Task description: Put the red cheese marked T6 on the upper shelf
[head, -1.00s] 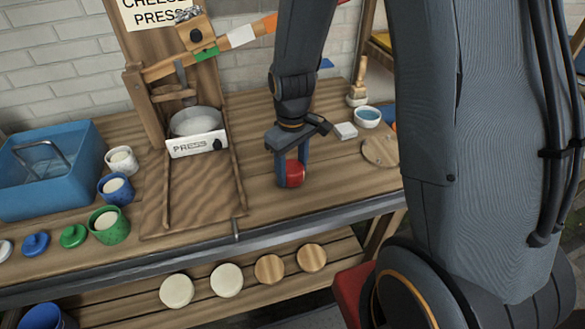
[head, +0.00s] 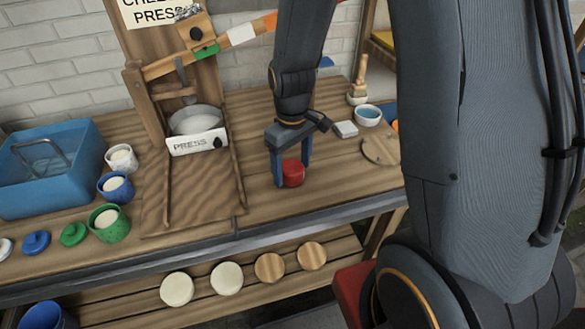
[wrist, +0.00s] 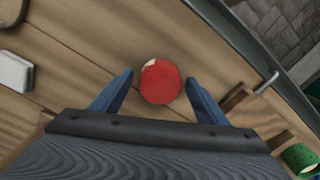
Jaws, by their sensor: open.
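A red round cheese (head: 293,174) stands on the wooden table, right of the press. It also shows in the wrist view (wrist: 160,84) with a small pale patch on its edge; no T6 mark is legible. My gripper (head: 291,178) points down at the cheese with its blue fingers apart. In the wrist view my gripper (wrist: 160,80) has one fingertip on each side of the cheese, with a gap on both sides. Which surface is the upper shelf I cannot tell; part of a wooden rack with a yellow item (head: 384,40) shows at the upper right.
The cheese press (head: 197,141) stands left of my gripper. A blue basin (head: 50,185) and several pots are further left. A white block (head: 345,129), a bowl (head: 367,115) and a round board (head: 381,149) lie right. A lower shelf (head: 225,308) holds several discs.

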